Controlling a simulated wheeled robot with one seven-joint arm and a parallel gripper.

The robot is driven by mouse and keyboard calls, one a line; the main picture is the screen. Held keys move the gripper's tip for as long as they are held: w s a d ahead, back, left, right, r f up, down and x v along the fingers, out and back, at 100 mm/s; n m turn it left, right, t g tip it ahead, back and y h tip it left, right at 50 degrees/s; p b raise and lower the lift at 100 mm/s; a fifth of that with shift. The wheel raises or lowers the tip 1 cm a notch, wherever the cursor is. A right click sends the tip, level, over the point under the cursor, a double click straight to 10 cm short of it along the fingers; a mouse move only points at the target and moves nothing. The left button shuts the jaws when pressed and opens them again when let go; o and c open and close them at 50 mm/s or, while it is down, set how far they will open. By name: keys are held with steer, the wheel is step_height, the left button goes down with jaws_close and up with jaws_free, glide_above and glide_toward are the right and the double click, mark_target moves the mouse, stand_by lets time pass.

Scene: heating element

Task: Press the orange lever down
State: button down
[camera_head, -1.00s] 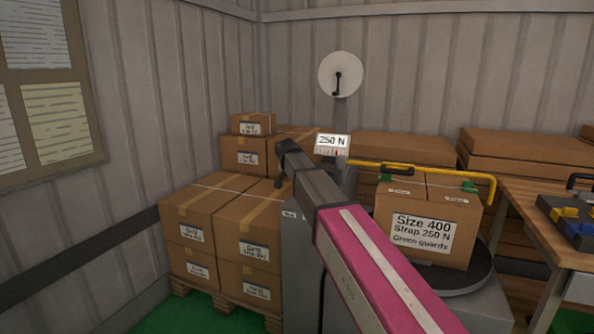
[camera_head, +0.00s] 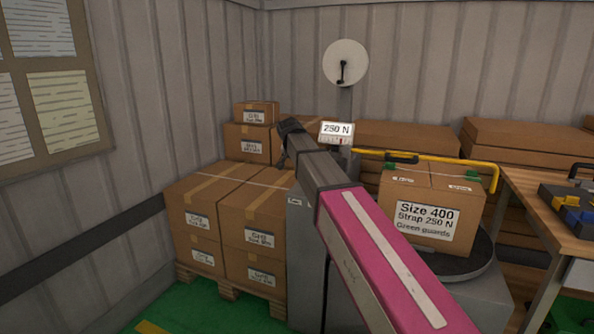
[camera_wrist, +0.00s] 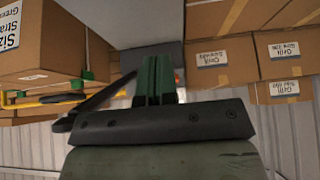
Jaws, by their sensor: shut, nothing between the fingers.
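I see no orange lever clearly in either view. A small orange-red spot (camera_wrist: 179,77) shows right beside my fingertips in the wrist view; I cannot tell whether it is part of the lever. My gripper (camera_wrist: 155,80) has dark green fingers pressed together with nothing between them. In the head view the dark end of my arm reaches toward the grey strapping machine (camera_head: 345,108), and my fingers are hidden. A yellow bent arm (camera_head: 440,163) with a black handle extends right from the machine, above the turntable (camera_head: 465,267). It also shows in the wrist view (camera_wrist: 45,98).
A labelled box (camera_head: 433,210) with green guards stands on the turntable. Stacked cartons (camera_head: 252,208) on a pallet stand to the left of my arm. A "250 N" display (camera_head: 337,130) and a white dial (camera_head: 345,63) are at the back. A wooden workbench (camera_head: 560,225) is at right.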

steer(key=v, duration=0.8)
steer(key=shift+s, duration=0.35)
steer(key=shift+s, duration=0.1)
